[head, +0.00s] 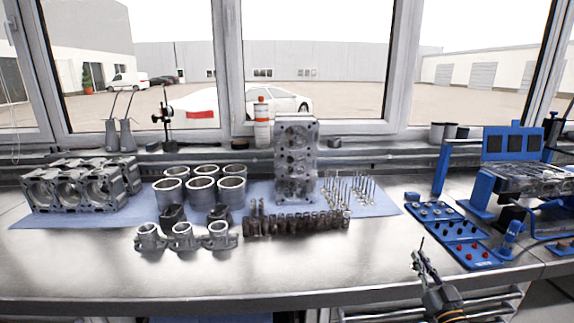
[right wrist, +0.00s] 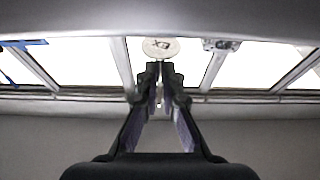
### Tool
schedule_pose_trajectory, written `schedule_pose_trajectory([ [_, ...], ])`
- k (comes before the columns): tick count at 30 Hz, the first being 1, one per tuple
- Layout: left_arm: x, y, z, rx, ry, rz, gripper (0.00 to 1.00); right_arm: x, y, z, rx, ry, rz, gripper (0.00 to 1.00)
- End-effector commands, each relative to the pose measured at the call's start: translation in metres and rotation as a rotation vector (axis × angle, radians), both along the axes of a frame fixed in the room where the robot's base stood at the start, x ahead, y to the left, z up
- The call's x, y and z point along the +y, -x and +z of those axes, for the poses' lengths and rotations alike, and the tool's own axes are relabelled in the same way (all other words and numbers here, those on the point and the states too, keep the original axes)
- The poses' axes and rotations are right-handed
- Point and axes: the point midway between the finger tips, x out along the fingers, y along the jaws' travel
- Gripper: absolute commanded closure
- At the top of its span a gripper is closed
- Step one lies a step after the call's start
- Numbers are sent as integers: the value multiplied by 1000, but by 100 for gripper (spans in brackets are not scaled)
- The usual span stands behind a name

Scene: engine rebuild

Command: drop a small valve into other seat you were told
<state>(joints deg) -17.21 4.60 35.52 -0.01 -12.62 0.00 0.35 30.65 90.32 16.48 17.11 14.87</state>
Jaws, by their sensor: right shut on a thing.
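My right gripper (head: 424,262) is low at the front right of the bench, pointing up. It is shut on a small valve (right wrist: 161,48), whose round pale face with "EX" lettering shows beyond the fingertips (right wrist: 158,72) in the right wrist view. In the head view the held valve is too small to make out clearly. A grey cylinder head (head: 296,160) stands upright at the middle back. Another metal block (head: 535,180) sits on the blue stand at the right; its seats cannot be made out. Several valves (head: 348,188) stand on the blue mat. My left gripper is not in view.
Blue trays (head: 468,253) with small parts lie between my right gripper and the blue stand (head: 481,190). The front bench strip (head: 200,275) is clear.

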Motion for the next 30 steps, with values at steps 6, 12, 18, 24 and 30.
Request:
schedule_pose_trajectory([
  [6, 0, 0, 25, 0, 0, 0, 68, 0, 0, 26, 0, 0, 0, 100],
  [12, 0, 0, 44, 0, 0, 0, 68, 0, 0, 45, -1, 0, 0, 100],
  [18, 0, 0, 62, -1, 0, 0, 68, 0, 0, 64, -1, 0, 0, 100],
  [24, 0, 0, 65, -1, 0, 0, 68, 0, 0, 67, 0, 0, 0, 100],
  [30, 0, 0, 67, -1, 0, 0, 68, 0, 1, 68, 0, 0, 0, 100],
])
